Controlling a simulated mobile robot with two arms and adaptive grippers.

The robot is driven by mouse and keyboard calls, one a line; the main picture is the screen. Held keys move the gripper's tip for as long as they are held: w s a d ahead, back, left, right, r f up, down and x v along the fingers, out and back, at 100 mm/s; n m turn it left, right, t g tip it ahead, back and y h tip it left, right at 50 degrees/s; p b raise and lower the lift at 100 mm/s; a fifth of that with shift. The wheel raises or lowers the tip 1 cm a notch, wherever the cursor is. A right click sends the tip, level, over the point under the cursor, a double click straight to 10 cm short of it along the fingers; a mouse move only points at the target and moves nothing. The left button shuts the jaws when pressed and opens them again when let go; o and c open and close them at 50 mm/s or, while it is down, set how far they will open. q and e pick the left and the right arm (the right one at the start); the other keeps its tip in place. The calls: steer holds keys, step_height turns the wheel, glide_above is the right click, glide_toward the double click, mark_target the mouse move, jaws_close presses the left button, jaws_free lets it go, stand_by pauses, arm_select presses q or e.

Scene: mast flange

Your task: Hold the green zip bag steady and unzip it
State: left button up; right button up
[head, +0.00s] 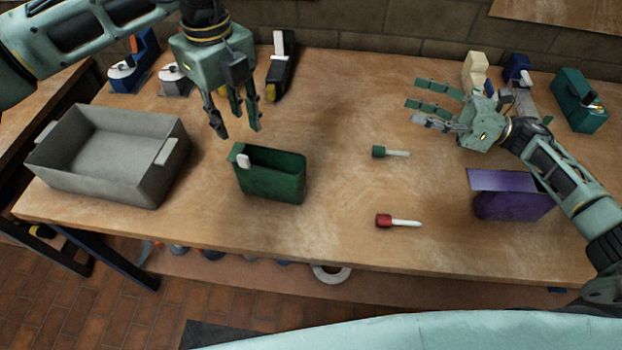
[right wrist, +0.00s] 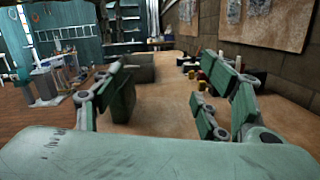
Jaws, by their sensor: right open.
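The green zip bag (head: 275,184) stands upright on the wooden table, left of centre. Its top looks open onto a dark inside, and a white pull tab (head: 243,161) sits at its left end. My left gripper (head: 237,132) hangs just above and behind that left end, fingers pointing down, spread and empty, apart from the bag. My right gripper (head: 428,105) is open and empty over the right half of the table, well away from the bag. Its spread fingers also show in the right wrist view (right wrist: 165,105).
A grey open bin (head: 60,162) stands left of the bag. A green-handled tool (head: 380,152) and a red-handled tool (head: 385,221) lie to its right. A purple bag (head: 510,205) stands by my right arm. A teal box (head: 578,105) and other items line the back. Table between bag and tools is clear.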

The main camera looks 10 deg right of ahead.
mark_target(304, 180)
steer(key=s+a+f+n+g, duration=0.25)
steer(key=a+n+g, duration=0.4)
steer(key=a, duration=0.75)
steer(key=a+f+m+t, duration=0.1)
steer(key=a+f+t, duration=0.1)
steer(key=a+f, duration=0.1)
steer(key=s+a+f+m+t+h, duration=0.1)
steer(key=a+f+m+t, duration=0.1)
steer(key=a+f, duration=0.2)
steer(key=s+a+f+m+t, duration=0.1)
steer(key=a+f+t, duration=0.1)
steer(key=a+f, duration=0.1)
steer(key=shift+a+f+m+h, duration=0.3)
steer(key=shift+f+m, duration=0.05)
steer(key=shift+f, duration=0.3)
steer(key=x, duration=0.7)
steer(key=shift+w+a+f, duration=0.1)
steer(key=shift+w+a, duration=0.1)
steer(key=shift+a, duration=0.05)
